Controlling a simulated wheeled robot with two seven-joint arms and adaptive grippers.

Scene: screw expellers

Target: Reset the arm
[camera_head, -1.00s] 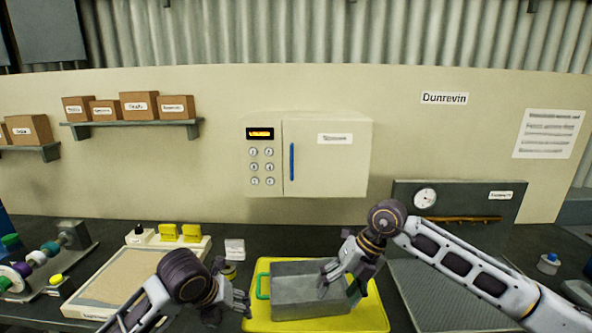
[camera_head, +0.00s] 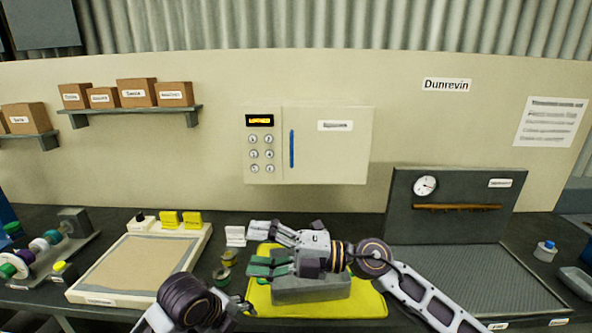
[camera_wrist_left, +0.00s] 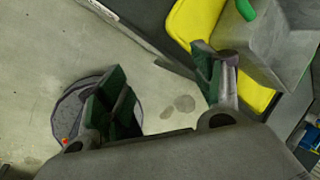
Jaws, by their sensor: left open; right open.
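My right gripper (camera_head: 256,248) is open and empty. It reaches to the left above a grey metal box (camera_head: 312,291) and hides part of it. The box sits on a yellow tray (camera_head: 370,304) on the dark bench. My left gripper (camera_head: 238,306) is low in the head view, left of the tray, and partly hidden by its own wrist. In the left wrist view the left gripper (camera_wrist_left: 163,90) is open, with nothing between its green-padded fingers. The yellow tray (camera_wrist_left: 193,22) and the grey box (camera_wrist_left: 240,48) with a green handle show at upper right there.
A keypad cabinet (camera_head: 335,146) is on the wall. A sand-coloured tray (camera_head: 137,266) lies left, with small rolls (camera_head: 224,271) beside my left gripper. A dark gauge panel (camera_head: 455,228) stands behind a ribbed plate (camera_head: 470,280) at right.

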